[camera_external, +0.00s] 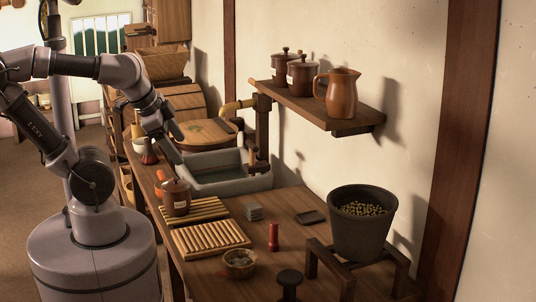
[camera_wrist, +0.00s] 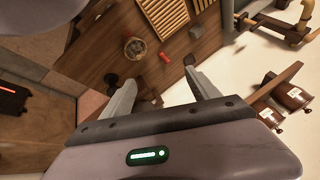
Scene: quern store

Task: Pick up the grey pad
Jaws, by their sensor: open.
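A small grey pad stack (camera_external: 253,212) lies on the wooden workbench, right of the slatted racks and in front of the grey stone trough. I cannot tell whether it is one thick pad or several layers. It seems to show in the wrist view as a small dark patch (camera_wrist: 195,31) beyond my right finger. My gripper (camera_external: 175,150) is above the bench's left side, near the trough, well apart from the pad. Its fingers (camera_wrist: 160,80) are spread, with nothing held between them.
A lidded brown pot (camera_external: 176,198), slatted rack (camera_external: 211,238), bowl (camera_external: 240,264), red cylinder (camera_external: 273,237) and dark flat dish (camera_external: 311,217) surround the pad. A dark bucket (camera_external: 361,230) on a wooden stand is at right. A wall shelf (camera_external: 330,114) holds brown vessels.

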